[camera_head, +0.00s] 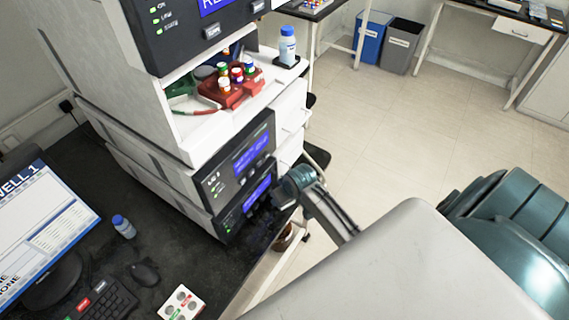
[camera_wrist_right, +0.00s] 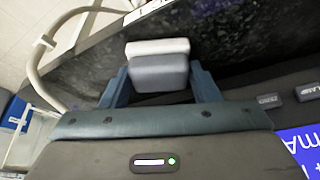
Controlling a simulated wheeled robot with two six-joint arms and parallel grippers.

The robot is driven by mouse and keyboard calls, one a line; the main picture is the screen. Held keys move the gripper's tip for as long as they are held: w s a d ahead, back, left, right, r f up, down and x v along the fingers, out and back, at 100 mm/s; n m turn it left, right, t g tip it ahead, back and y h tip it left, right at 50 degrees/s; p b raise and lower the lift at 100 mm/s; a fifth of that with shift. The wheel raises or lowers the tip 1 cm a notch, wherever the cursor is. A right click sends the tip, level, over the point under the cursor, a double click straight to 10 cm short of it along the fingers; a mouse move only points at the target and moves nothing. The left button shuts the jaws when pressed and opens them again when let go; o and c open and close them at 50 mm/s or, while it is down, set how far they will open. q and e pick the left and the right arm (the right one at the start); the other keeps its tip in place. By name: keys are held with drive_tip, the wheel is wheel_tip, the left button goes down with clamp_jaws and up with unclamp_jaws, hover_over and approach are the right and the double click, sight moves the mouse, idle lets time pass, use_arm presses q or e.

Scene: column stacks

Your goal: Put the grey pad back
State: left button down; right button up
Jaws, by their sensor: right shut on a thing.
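The grey pad (camera_wrist_right: 160,74), a small light-grey block with a paler upper part, is between the two fingers of my right gripper (camera_wrist_right: 160,88) in the right wrist view. The gripper is shut on it. Dark speckled bench top lies behind the pad; I cannot tell whether they touch. In the head view my right arm reaches in to the front of the lowest instrument modules, with the wrist (camera_head: 297,184) beside their blue displays. The fingertips and the pad are not clear there. My left gripper is not in view.
An instrument stack (camera_head: 205,150) stands on the black bench. Its upper shelf holds a red vial rack (camera_head: 232,92) and a blue-capped bottle (camera_head: 287,48). Another blue-capped bottle (camera_head: 123,227), a mouse (camera_head: 144,273) and a keyboard (camera_head: 103,302) are on the bench. Open floor is at right.

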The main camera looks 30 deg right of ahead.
drive_tip(key=shift+f, duration=0.1)
drive_tip(key=o, duration=0.9)
drive_tip(key=b+v, duration=0.1)
drive_tip(key=v, duration=1.1)
drive_tip(key=shift+b, duration=0.3)
